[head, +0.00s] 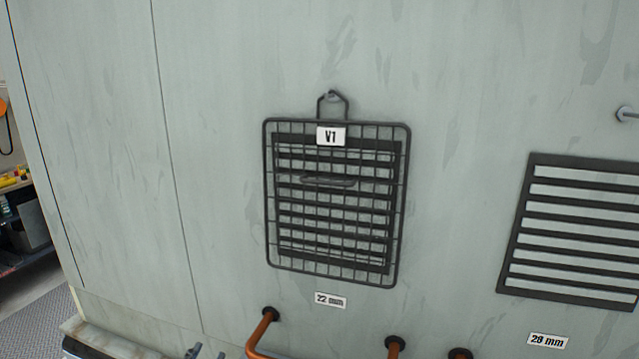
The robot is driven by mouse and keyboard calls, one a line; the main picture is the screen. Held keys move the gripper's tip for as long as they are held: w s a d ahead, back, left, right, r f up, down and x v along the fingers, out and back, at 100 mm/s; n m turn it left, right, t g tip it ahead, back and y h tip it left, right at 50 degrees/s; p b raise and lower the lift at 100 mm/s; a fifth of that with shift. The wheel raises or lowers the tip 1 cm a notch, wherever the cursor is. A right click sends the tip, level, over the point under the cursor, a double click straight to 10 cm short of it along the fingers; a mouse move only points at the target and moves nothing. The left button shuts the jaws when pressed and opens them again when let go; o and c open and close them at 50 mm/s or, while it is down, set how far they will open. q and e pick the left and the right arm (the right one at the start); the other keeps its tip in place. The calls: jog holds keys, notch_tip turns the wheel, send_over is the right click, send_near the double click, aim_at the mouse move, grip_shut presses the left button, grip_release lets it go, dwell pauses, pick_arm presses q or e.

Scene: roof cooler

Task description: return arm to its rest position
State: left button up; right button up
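A black wire guard (400,215) hangs by its top loop from a hook (330,95) on the grey-green wall. It carries a white tag (331,136) reading V1 and has a small handle (328,181) across its middle. It covers a dark louvred vent (340,220). Two small grey tips (207,353) show at the bottom edge, left of the copper pipe. They look like the fingertips of my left gripper, but they are cut off by the frame. My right gripper is not in view.
Copper pipes (263,330) with black collars come out of the wall below the guard. A 22 mm label (331,300) is under it. An uncovered vent (575,230) with a 28 mm label (547,340) is at right, below a bare hook (626,114). Shelves stand far left.

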pick_arm(q)
jog(key=s+f+n+g, duration=0.1)
jog(key=s+f+g, duration=0.65)
jog(key=s, duration=0.65)
jog(key=s+f+n+g, duration=0.2)
jog(key=s+f+g, duration=0.3)
jog(key=s+f, duration=0.7)
notch_tip(320, 180, down, 24)
jog(key=s+b, duration=0.2)
jog(key=b, duration=0.1)
jog(key=s+a+f+g+b, duration=0.2)
jog(key=s+f, duration=1.5)
jog(key=f, duration=0.4)
jog(key=shift+s+a+m+b, duration=0.2)
jog(key=shift+s+m+b, duration=0.05)
jog(key=shift+m+b, duration=0.1)
